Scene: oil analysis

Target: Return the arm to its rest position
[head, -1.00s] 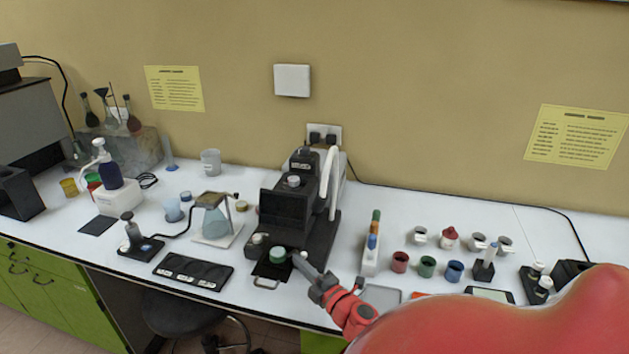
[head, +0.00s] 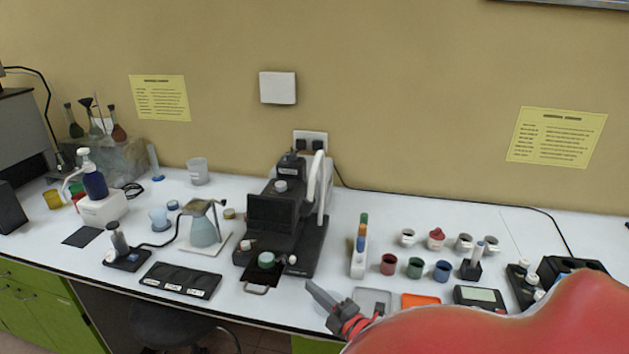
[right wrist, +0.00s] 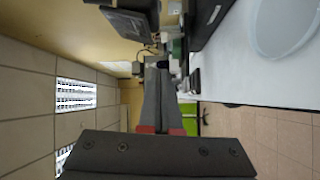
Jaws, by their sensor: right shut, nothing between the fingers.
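My right gripper (head: 318,296) shows in the head view at the front edge of the bench, with its red arm coming in from the lower right. It is shut and empty, apart from the things around it. In the right wrist view its fingers (right wrist: 159,98) lie together with nothing between them. The black analysis instrument (head: 275,213) stands to its left. My left gripper is not in view.
Red (head: 388,264), green (head: 415,267) and blue (head: 442,271) cups stand right of the gripper, behind an orange tray (head: 421,301). A dark labelled tray (head: 181,280) lies left. Bare white bench (head: 318,262) lies right of the instrument.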

